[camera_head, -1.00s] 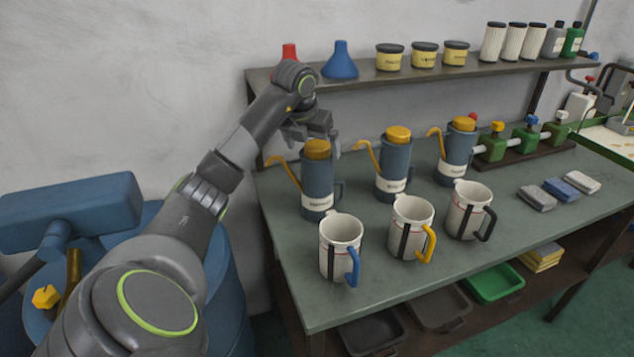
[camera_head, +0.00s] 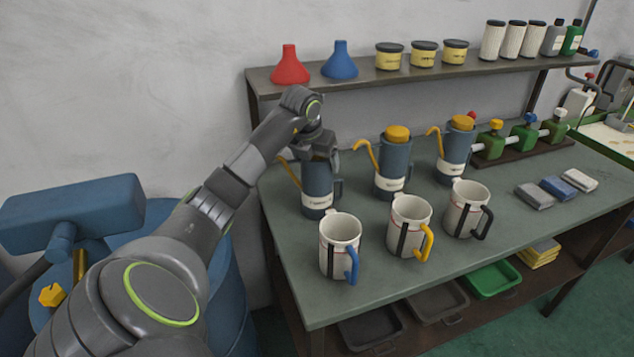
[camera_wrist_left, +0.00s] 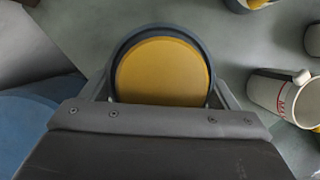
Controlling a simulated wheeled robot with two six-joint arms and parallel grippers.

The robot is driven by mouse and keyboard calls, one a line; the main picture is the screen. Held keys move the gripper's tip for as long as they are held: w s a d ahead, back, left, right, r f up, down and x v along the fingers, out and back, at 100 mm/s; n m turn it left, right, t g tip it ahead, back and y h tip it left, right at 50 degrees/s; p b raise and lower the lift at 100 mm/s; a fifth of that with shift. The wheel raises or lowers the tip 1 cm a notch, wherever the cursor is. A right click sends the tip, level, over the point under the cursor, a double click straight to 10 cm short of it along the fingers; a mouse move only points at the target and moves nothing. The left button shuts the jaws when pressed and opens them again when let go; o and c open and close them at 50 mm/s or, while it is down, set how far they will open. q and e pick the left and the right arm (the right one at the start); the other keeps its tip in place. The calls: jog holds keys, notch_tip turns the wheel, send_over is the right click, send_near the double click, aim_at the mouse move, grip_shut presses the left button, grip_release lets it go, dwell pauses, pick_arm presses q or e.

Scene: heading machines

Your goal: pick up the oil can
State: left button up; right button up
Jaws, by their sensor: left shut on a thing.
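Three blue-grey oil cans with yellow lids and yellow spouts stand in a row on the workbench. My left gripper (camera_head: 318,154) is on the leftmost oil can (camera_head: 318,188), coming down from above and shut around its top. In the head view the gripper hides that can's lid. In the left wrist view the can's round yellow lid (camera_wrist_left: 163,70) sits between the two fingers. The can stands upright, and I cannot tell whether it is clear of the bench. The middle oil can (camera_head: 392,168) and the right oil can (camera_head: 455,155) stand apart from the gripper. My right gripper is not in view.
Three white mugs stand in front of the cans, the nearest being the blue-handled mug (camera_head: 340,240). A shelf (camera_head: 360,82) behind carries red and blue funnels, tins and bottles. A blue drum (camera_head: 228,290) stands left of the workbench (camera_head: 290,292).

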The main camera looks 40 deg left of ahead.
pick_arm(q)
jog(key=shift+r, duration=0.1)
jog(key=c, duration=0.7)
